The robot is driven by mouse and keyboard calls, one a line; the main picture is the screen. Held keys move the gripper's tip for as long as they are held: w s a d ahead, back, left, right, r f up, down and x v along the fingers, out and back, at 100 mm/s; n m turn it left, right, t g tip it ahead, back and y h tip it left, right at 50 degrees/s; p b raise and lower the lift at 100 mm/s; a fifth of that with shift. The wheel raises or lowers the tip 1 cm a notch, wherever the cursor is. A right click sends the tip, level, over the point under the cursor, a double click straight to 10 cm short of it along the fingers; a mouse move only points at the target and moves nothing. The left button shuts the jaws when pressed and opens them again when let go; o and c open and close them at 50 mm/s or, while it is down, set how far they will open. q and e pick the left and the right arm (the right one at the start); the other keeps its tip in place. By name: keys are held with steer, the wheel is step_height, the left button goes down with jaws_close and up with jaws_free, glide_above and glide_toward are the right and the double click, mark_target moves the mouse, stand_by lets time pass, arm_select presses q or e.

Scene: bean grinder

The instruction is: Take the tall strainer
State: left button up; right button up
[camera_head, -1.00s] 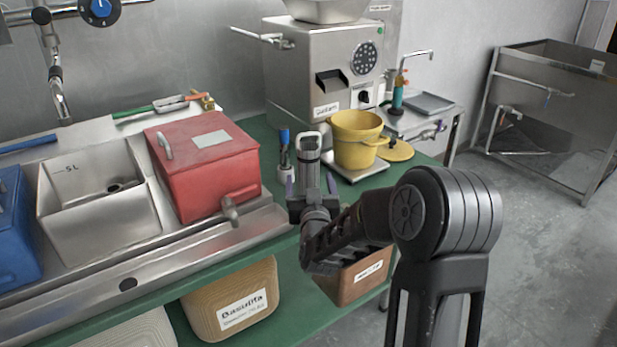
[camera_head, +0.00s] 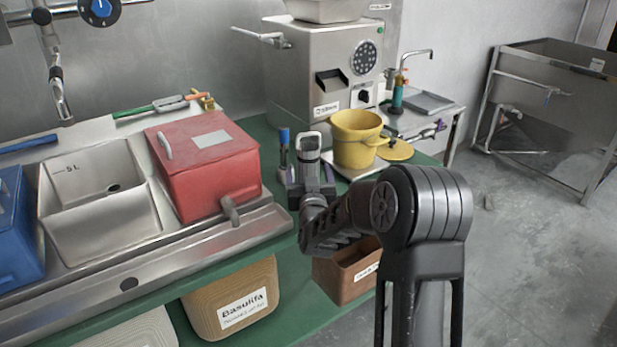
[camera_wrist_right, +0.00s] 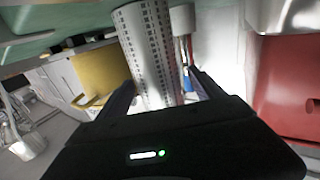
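The tall strainer is a perforated metal cylinder (camera_wrist_right: 150,50) that fills the upper middle of the right wrist view. My right gripper (camera_head: 309,178) is open, with one finger on each side of the strainer. In the right wrist view the gripper (camera_wrist_right: 160,90) shows a gap between the right finger and the cylinder; contact at the left finger is unclear. The strainer's lower part is hidden behind the gripper in the head view. My left gripper is out of view.
A yellow pot (camera_head: 355,138) stands just right of the strainer, and a blue-topped tool (camera_head: 284,150) stands just left. A red box (camera_head: 205,170) is further left. The steel grinder (camera_head: 315,70) stands behind. A brown bin (camera_head: 345,277) is below.

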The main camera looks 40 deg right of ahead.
jaws_close()
stand_by(0.7)
